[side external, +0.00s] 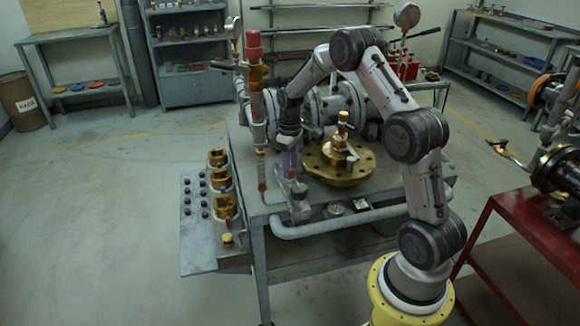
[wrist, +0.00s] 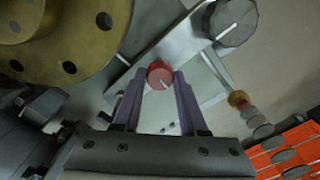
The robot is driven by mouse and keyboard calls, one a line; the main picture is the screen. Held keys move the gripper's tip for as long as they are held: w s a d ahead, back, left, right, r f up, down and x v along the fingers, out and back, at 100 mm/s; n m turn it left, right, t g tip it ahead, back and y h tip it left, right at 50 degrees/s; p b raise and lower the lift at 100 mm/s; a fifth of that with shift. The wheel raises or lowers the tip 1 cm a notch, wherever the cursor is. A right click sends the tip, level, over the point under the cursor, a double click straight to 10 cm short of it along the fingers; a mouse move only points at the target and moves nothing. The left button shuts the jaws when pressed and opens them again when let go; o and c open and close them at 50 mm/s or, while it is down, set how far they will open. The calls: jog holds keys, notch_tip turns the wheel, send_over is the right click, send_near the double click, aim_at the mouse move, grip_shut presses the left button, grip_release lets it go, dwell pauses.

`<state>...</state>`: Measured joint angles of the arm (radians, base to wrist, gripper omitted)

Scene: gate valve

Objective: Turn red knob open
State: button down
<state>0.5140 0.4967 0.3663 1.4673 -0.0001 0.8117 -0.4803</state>
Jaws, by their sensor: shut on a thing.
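The red knob (wrist: 160,74) is round with a white mark and sits on a light metal body, seen at the centre of the wrist view. My gripper (wrist: 161,82) has its two purple fingers on either side of the knob, shut on it. The white mark on the knob points down and right in that view. In the side view my gripper (side external: 290,168) points down at the small grey metal fitting (side external: 298,200) near the table's front edge. I cannot make out the red knob there.
A brass flange (side external: 335,178) stands close beside my gripper. A larger grey knob (wrist: 234,20) with a white line is near the red one. A tall red-capped pipe (side external: 255,75) stands left of my arm. A grey pipe (side external: 330,226) runs along the table front.

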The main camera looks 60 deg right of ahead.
jog(key=shift+n, duration=0.3)
jog(key=shift+c, duration=2.2)
grip_release()
notch_tip(320, 180, up, 14)
jog(key=s+a+r+t, duration=0.2)
jog(key=s+a+r, duration=0.3)
jog(key=s+a, duration=0.4)
jog(key=s+a+r+t, duration=0.2)
jog(key=s+a+r, duration=0.4)
jog(key=a, duration=0.5)
jog(key=s+a+f, duration=0.1)
jog(key=s+f, duration=0.1)
jog(key=s, duration=0.3)
jog(key=s+a+f+t, duration=0.1)
jog(key=s+a+f, duration=0.1)
jog(key=s, duration=0.3)
jog(key=shift+a+t, duration=0.25)
jog(key=shift+t, duration=0.05)
